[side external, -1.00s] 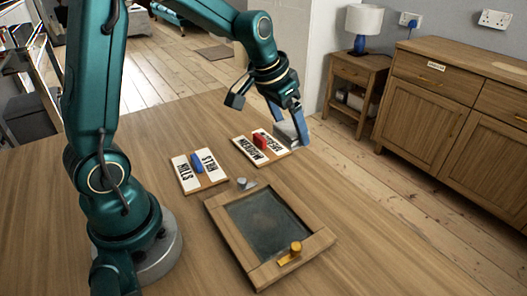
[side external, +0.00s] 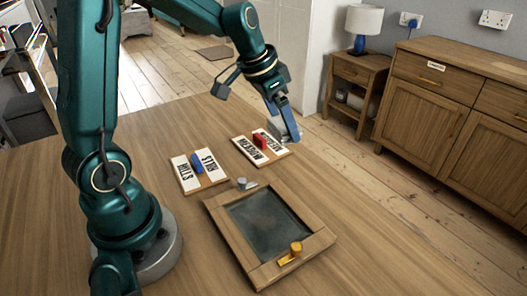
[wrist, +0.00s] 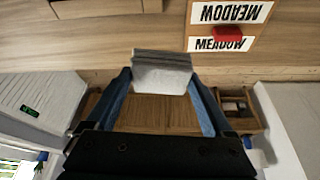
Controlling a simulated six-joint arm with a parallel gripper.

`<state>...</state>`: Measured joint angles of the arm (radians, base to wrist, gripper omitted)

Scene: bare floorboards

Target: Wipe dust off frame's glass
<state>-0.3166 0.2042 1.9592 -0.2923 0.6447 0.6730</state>
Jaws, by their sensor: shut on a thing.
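The picture frame (side external: 222,232) lies flat on the wooden surface, its dark glass (side external: 266,222) facing up with a dull, hazy look. A yellow clip (side external: 295,251) sits on its near edge and a grey clip (side external: 242,184) at its far edge. My gripper (side external: 284,128), with blue fingers, is beyond the frame, above the surface near the far cards. It is shut on a grey-white pad (wrist: 162,76), which is seen between the fingers in the wrist view. In the side view, the fingers partly hide the pad.
Two card boards lie beyond the frame: a left one (side external: 185,181) with a blue block (side external: 197,163), and a right one (side external: 277,157) marked MEADOW with a red block (side external: 261,141). A cabinet (side external: 440,110) and a lamp table (side external: 352,90) stand off to the right.

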